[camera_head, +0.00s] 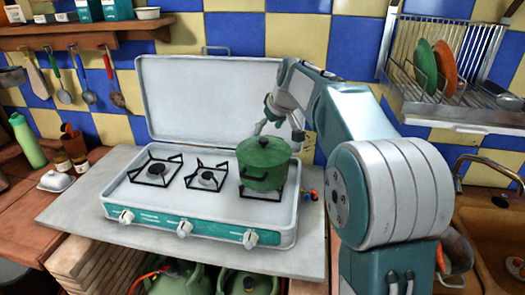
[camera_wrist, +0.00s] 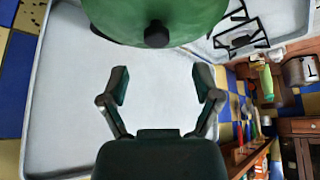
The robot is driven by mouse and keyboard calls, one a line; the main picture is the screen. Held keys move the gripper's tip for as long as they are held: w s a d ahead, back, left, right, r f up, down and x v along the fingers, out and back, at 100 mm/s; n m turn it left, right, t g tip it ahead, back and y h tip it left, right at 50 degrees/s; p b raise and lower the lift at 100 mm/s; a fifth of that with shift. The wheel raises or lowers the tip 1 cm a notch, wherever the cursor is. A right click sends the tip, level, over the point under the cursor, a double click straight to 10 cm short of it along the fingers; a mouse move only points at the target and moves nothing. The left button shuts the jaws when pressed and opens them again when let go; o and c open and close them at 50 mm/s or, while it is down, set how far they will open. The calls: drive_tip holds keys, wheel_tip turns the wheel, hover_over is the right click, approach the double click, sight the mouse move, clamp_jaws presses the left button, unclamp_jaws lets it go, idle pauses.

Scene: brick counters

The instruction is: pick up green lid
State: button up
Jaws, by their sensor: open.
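The green lid (camera_head: 264,149) sits on a green pot (camera_head: 262,177) on the right burner of the stove. In the wrist view the lid (camera_wrist: 185,22) fills the top middle, with its dark round knob (camera_wrist: 157,36) facing the camera. My gripper (camera_wrist: 160,78) is open and empty, its fingertips apart and short of the knob in that picture. In the head view my gripper (camera_head: 268,127) is just above and behind the lid, partly hidden by the arm and the pot. Whether it touches the lid cannot be told.
The stove (camera_head: 200,212) has two empty burners left of the pot, and its raised cover (camera_head: 205,98) stands behind. A dish rack (camera_head: 440,60) with plates hangs at right. Utensils hang at left beside a green bottle (camera_head: 27,142). Small coloured items (camera_head: 309,194) lie right of the stove.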

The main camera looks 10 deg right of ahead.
sight(264, 139)
drive_tip(key=shift+x, duration=1)
drive_tip(key=x, duration=0.4)
drive_tip(key=shift+d+f, duration=0.15)
drive_tip(key=shift+f, duration=0.1)
clamp_jaws()
